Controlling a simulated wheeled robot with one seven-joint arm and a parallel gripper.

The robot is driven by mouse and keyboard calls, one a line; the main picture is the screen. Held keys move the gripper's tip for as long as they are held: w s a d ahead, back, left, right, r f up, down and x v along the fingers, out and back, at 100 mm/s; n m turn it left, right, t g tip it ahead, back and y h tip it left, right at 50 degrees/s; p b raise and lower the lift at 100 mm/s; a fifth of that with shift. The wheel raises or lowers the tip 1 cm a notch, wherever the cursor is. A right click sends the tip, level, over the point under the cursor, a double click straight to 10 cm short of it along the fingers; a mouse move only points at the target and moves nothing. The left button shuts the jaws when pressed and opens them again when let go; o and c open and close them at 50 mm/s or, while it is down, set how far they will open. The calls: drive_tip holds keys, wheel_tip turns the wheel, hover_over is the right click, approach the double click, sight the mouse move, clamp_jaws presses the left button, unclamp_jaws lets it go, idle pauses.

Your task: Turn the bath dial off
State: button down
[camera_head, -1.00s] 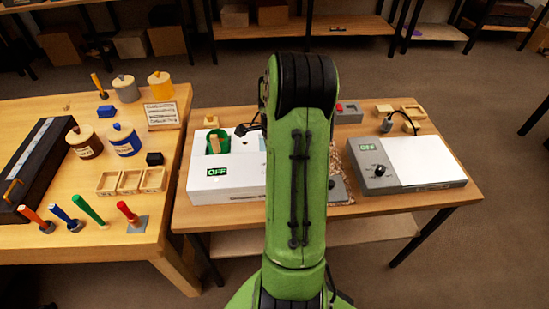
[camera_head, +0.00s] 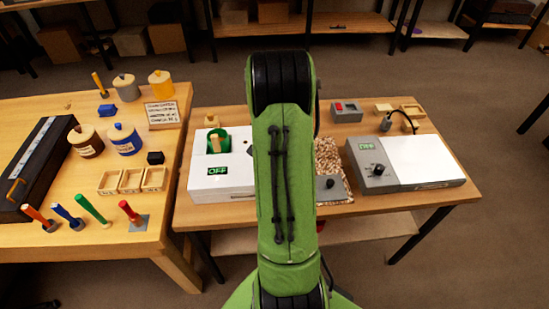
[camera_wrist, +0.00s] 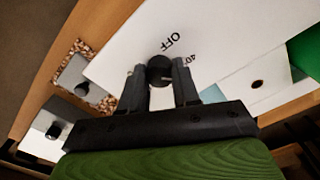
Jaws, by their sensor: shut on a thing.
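My gripper (camera_wrist: 159,77) is shut on the dial, one finger on each side. Where the dial's pointer stands is hard to tell. In the head view my green arm hides the gripper and dial.
The left table (camera_head: 95,265) holds jars, trays and coloured handles.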

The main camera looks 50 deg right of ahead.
drive_tip(key=n, duration=1.1)
drive_tip(key=shift+n, duration=1.9)
drive_tip(key=c, duration=0.8)
unclamp_jaws()
wheel_tip(320, 180, up, 16)
drive_tip(key=p, duration=0.3)
